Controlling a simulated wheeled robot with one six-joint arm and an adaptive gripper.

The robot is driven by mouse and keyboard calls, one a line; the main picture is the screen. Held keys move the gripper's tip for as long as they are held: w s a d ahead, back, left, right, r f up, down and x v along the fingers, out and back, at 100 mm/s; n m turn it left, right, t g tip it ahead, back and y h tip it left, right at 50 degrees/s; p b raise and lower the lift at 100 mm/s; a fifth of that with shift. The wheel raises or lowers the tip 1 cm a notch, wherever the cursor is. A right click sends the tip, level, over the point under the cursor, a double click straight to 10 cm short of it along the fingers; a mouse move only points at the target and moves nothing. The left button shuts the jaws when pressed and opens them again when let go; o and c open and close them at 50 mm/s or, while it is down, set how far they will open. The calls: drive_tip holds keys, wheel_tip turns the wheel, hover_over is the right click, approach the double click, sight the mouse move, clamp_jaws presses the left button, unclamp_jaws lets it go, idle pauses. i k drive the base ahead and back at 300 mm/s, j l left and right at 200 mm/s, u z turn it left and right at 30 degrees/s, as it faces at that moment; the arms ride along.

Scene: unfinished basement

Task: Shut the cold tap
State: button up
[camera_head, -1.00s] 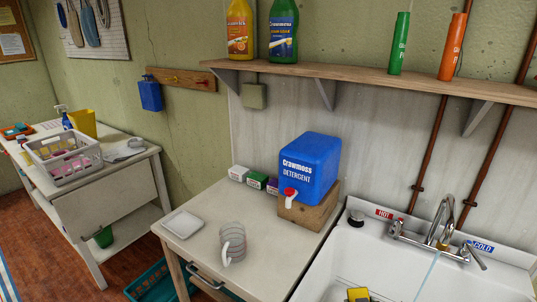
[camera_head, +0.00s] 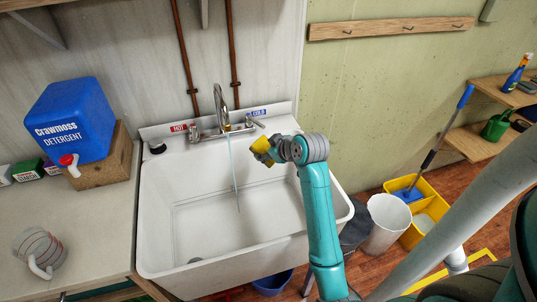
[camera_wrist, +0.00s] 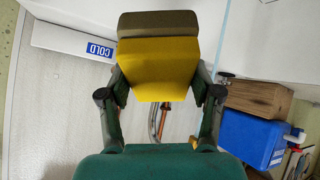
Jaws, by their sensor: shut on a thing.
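A thin stream of water (camera_head: 234,172) falls from the spout into the white sink (camera_head: 165,235). My gripper (camera_head: 270,149) is shut on a yellow sponge (camera_head: 260,147) with a dark layer, above the sink's right side, apart from and right of the cold tap. In the wrist view the sponge (camera_wrist: 158,65) fills the space between my fingers (camera_wrist: 159,90) and hides part of the faucet.
The hot tap (camera_head: 193,131) is at the faucet's left. A white bin (camera_head: 388,222) and yellow mop bucket (camera_head: 425,208) stand on the floor right.

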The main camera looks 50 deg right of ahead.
sight(248, 116)
drive_tip(key=z, duration=4.45)
drive_tip(key=j+z, duration=0.2)
drive_tip(key=z, duration=0.15)
drive_tip(key=k+j+z, duration=0.1)
drive_tip(key=z, duration=0.25)
drive_tip(key=k+j+z, duration=0.15)
drive_tip(key=j+z, duration=0.2)
